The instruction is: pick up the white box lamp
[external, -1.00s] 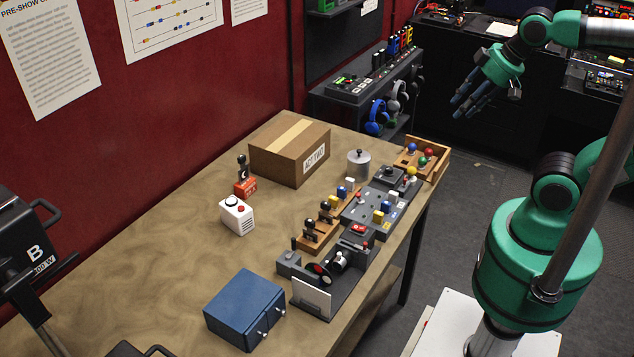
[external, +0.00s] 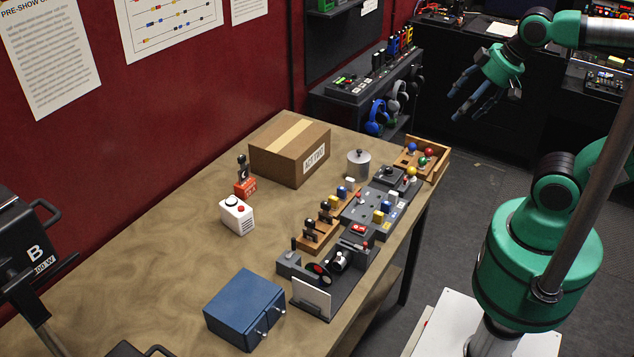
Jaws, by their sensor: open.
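The white box lamp (external: 237,215) stands upright on the wooden table. My gripper (external: 468,107) is at the upper right, in the air beyond the table's right edge. It is open and empty, with its fingers pointing down and to the left. It is far from the lamp and touches nothing.
A red block with a black lever (external: 244,182) stands just behind the lamp. A cardboard box (external: 289,150) is further back, a blue case (external: 245,309) in front. Control panels (external: 372,205) and a metal canister (external: 358,164) line the right side. Bare tabletop (external: 170,250) lies left of the lamp.

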